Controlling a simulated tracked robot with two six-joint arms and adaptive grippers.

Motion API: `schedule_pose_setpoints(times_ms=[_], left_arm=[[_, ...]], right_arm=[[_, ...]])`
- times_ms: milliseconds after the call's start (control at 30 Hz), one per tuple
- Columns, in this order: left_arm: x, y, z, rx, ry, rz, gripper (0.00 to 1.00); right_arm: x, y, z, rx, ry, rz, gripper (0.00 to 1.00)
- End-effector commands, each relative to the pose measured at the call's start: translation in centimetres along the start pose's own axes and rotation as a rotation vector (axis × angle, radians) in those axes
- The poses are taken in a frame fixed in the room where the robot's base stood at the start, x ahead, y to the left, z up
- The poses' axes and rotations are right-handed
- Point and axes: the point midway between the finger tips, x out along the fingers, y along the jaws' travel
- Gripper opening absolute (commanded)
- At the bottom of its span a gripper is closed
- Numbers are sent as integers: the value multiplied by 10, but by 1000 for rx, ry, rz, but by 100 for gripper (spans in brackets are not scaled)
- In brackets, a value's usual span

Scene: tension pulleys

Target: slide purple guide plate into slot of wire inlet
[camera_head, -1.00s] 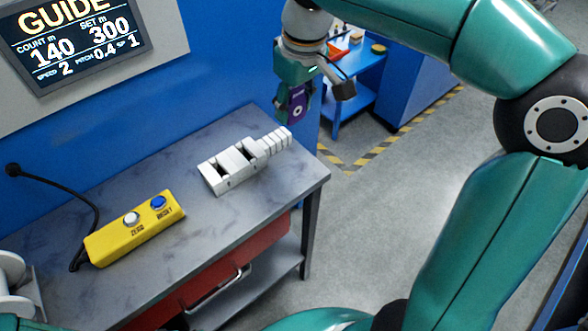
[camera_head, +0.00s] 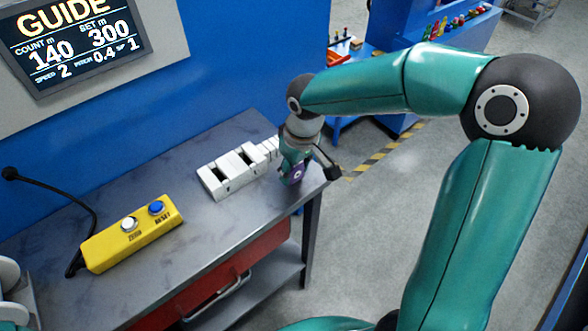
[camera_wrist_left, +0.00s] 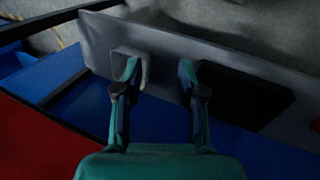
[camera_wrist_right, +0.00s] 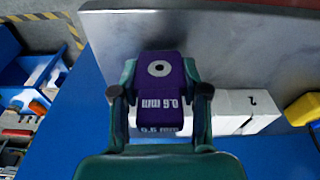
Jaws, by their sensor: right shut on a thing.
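The purple guide plate (camera_wrist_right: 163,82) is marked 0.6 mm and has a round hole near one end. My right gripper (camera_wrist_right: 160,92) is shut on it. In the head view the plate (camera_head: 297,173) is over the right end of the bench, to the right of the white wire inlet. The wire inlet (camera_head: 222,183) lies on the bench, a row of white blocks with dark slots. Part of the inlet (camera_wrist_right: 240,104) shows behind the plate in the right wrist view. My left gripper (camera_wrist_left: 160,80) is open, with nothing seen between its fingers.
A yellow control box (camera_head: 134,240) with two buttons and a black cable lies at the bench's left. The grey bench top (camera_head: 190,162) is clear between box and inlet. A blue wall stands behind. White spools (camera_head: 10,285) stand at lower left.

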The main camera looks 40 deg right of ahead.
Motion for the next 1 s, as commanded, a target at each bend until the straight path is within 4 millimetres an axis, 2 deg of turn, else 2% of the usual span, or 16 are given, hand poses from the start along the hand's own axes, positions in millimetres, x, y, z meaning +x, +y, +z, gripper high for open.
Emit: schedule_pose_setpoints(times_ms=[467, 500, 633, 1000], left_arm=[[5, -2, 0, 0, 0, 0, 40], [4, -2, 0, 0, 0, 0, 40], [4, -1, 0, 0, 0, 0, 40], [2, -1, 0, 0, 0, 0, 40]], right_arm=[[11, 0, 2, 0, 1, -1, 10], [10, 0, 1, 0, 1, -1, 48], [9, 0, 1, 0, 1, -1, 70], [8, 0, 1, 0, 0, -1, 70]])
